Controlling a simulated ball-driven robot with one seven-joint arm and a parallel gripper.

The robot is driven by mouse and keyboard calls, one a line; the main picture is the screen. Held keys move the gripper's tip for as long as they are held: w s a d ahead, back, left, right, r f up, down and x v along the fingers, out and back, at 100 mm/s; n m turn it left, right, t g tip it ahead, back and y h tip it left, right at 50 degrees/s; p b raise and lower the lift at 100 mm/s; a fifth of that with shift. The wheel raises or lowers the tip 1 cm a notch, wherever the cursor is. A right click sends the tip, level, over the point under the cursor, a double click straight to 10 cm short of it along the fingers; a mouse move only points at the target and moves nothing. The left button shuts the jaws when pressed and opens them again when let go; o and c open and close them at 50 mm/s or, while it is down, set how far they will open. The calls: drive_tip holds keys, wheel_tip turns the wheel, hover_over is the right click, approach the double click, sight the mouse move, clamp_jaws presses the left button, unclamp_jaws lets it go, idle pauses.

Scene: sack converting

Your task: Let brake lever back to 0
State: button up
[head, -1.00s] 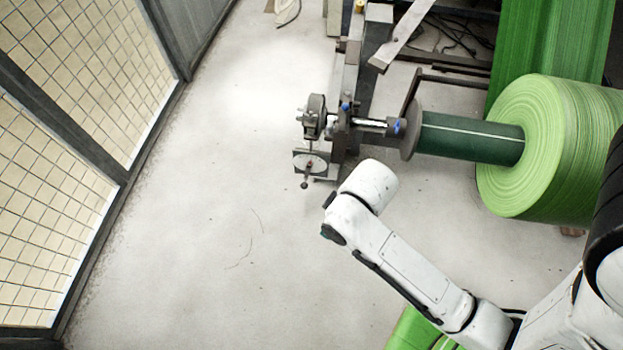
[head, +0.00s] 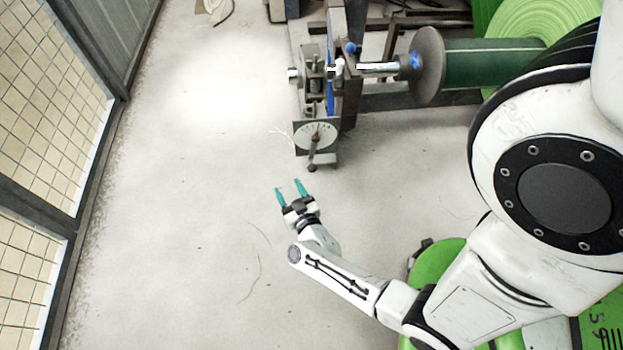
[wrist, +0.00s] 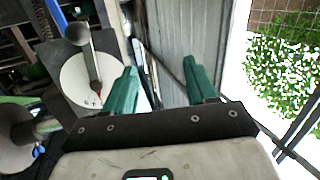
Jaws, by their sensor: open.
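The brake lever (head: 313,155) is a short grey arm with a knob, mounted on a round white dial (head: 303,131) at the end of the unwind stand. In the head view it points down from its pivot. In the wrist view the lever (wrist: 85,55) crosses the dial (wrist: 72,83) at the left, its round knob towards the camera. The dial's numbers are too small to read. My gripper (head: 290,188) has teal fingers, is open and empty, and sits just below and left of the lever, apart from it. Its fingers (wrist: 160,70) point forward, right of the dial in the wrist view.
The stand's steel frame (head: 345,100) and a shaft with a round flange (head: 428,65) are behind the dial. A green roll (head: 535,22) is at the upper right. A mesh fence (head: 50,90) runs along the left. The floor between is clear.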

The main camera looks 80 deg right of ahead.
sight(313, 172)
drive_tip(key=s+d+f+m+g+h+b, duration=0.25)
drive_tip(key=s+f+g+h, duration=0.2)
drive_tip(key=s, duration=0.25)
drive_tip(key=shift+y, duration=0.35)
drive_tip(key=b+x, duration=0.2)
drive_tip(key=x, duration=0.9)
drive_tip(key=shift+s+d+f+b, duration=0.1)
drive_tip(key=shift+s+b, duration=0.05)
drive_tip(key=shift+b, duration=0.25)
clamp_jaws()
